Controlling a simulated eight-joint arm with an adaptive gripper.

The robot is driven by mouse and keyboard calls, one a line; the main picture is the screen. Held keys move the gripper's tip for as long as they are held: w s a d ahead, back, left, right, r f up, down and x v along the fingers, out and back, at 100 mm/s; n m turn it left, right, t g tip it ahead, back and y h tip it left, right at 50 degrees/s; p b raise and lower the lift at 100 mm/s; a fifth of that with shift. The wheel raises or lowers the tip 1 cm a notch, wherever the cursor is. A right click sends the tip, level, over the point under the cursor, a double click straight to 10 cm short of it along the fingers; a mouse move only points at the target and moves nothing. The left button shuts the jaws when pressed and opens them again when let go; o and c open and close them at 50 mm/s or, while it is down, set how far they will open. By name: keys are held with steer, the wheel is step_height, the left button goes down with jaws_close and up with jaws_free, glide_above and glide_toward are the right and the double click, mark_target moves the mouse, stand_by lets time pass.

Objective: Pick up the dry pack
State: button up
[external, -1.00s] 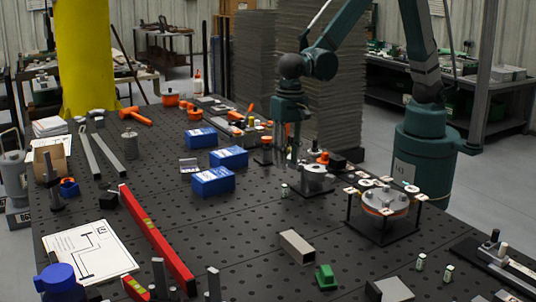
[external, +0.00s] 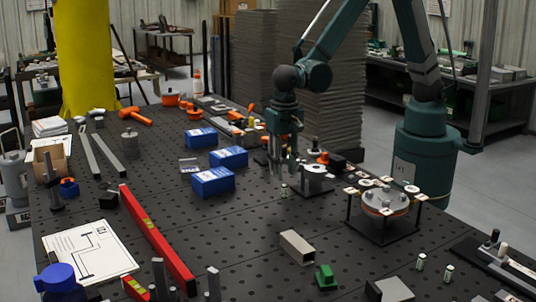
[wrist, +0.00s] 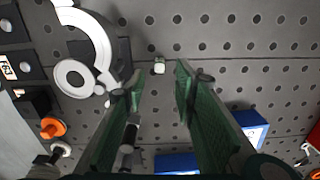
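No readable label shows which item is the dry pack. A small green-and-white cylinder (external: 284,191) stands on the perforated black table; in the wrist view it (wrist: 159,66) shows just beyond the gap between my fingertips. Several blue boxes with white labels (external: 213,182) lie left of my gripper; parts of them (wrist: 177,164) show at the bottom of the wrist view. My gripper (external: 285,172) points down above the small cylinder. Its green fingers (wrist: 160,84) are apart and nothing is between them.
A grey ring-shaped fixture (external: 315,180) stands close right of my gripper; it (wrist: 80,75) is at left in the wrist view. A round plate on a black stand (external: 385,203) is further right. A red level (external: 155,238) lies at left. Two more small cylinders (external: 420,262) stand at front right.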

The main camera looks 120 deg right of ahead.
mark_target(284, 185)
steer(key=shift+f, duration=0.65)
steer(key=shift+f, duration=0.15)
steer(key=shift+a+f, duration=0.15)
steer(key=shift+f, duration=2.3)
steer(key=c, duration=0.8)
